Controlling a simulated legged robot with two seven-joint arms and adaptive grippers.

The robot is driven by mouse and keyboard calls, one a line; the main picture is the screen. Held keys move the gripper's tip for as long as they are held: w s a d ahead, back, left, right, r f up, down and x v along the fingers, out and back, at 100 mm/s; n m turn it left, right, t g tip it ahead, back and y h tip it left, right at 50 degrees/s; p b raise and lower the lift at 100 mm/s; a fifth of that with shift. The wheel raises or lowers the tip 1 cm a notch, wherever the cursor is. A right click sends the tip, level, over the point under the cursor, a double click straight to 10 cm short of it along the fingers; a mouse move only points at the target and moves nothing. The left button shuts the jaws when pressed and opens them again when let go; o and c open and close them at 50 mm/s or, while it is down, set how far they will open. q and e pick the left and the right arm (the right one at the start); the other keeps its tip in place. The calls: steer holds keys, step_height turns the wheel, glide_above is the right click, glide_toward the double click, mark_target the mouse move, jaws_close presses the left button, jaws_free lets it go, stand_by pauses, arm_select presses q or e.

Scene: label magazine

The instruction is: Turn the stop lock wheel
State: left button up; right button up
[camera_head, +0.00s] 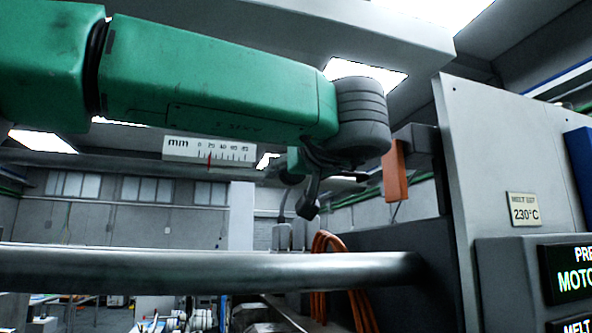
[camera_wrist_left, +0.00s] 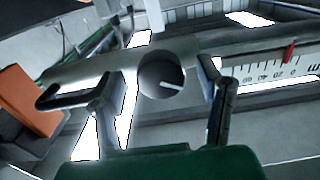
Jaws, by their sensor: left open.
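My left gripper (camera_head: 308,196) hangs under the grey wrist of my green arm in the head view. In the left wrist view its two fingers stand apart with nothing gripped between them (camera_wrist_left: 160,88). A dark round part with a pale stripe, apparently the stop lock wheel (camera_wrist_left: 160,76), shows between the fingers in that view, against a silver bar. I cannot tell whether the fingers touch it. I cannot make out the wheel in the head view. My right gripper is not in view.
A white mm scale (camera_head: 209,151) with a red pointer is left of the gripper; it also shows in the wrist view (camera_wrist_left: 268,77). An orange block (camera_head: 395,170) is to the right, beside a grey panel (camera_head: 505,140). A thick metal rail (camera_head: 200,271) crosses below.

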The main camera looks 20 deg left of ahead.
arm_select(q)
steer(key=shift+w+a, duration=0.2)
steer(key=shift+w, duration=0.05)
steer(key=shift+d, duration=0.1)
steer(key=c, duration=0.4)
steer(key=shift+d, duration=0.1)
steer(key=c, duration=0.7)
steer(key=shift+c, duration=0.2)
steer(key=shift+n, duration=0.3)
